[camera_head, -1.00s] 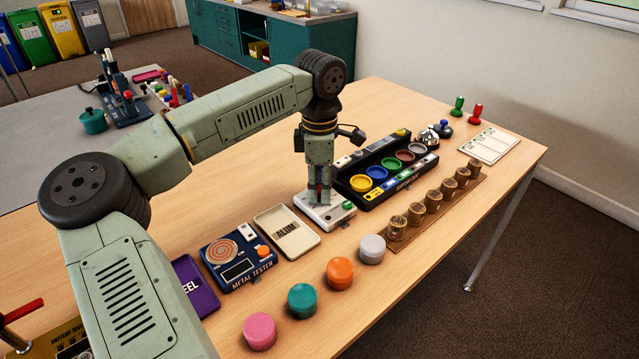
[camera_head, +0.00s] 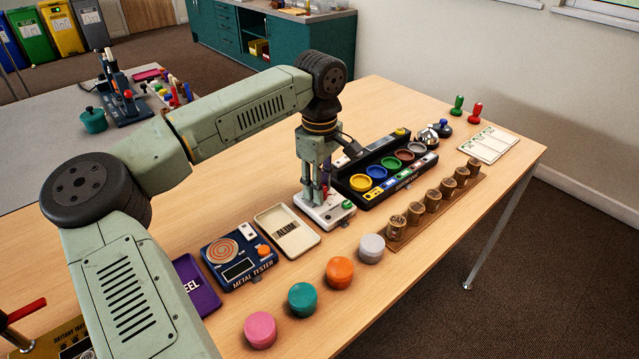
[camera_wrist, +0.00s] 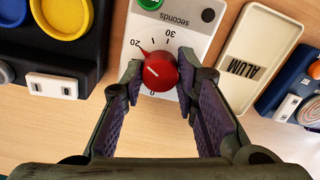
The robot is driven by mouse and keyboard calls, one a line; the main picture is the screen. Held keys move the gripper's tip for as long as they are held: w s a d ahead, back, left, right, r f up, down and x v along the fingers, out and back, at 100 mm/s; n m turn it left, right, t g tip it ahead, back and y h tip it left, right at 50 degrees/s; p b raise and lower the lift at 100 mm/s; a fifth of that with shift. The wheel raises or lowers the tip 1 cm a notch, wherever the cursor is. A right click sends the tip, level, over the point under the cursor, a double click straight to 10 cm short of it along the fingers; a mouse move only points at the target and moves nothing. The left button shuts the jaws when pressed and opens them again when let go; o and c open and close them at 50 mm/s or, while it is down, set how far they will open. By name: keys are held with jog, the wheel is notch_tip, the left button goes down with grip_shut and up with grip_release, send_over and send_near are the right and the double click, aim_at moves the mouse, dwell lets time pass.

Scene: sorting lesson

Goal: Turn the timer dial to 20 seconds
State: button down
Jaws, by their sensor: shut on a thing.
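The white timer (camera_head: 337,216) stands on the table beneath my gripper (camera_head: 323,200). It has a green button (camera_wrist: 208,15), a printed seconds scale and a red dial (camera_wrist: 160,72). In the wrist view the fingertips of my gripper (camera_wrist: 159,70) are on either side of the dial, shut on it. The dial's red pointer tip (camera_wrist: 142,50) points up and left, close beside the 20 mark. Whether it lines up exactly is hard to tell. In the head view the fingers mostly hide the dial.
The ALUM tray (camera_head: 287,230) is left of the timer in the head view. A black rack (camera_head: 347,192) with coloured cups is close on its right. Coloured round pots, such as the grey one (camera_head: 371,249), stand in front. Bare tabletop lies between.

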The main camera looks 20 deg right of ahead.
dwell(0.3)
jog(key=c, duration=1.2)
grip_release()
jog(key=shift+c, duration=0.2)
notch_tip(320, 180, up, 12)
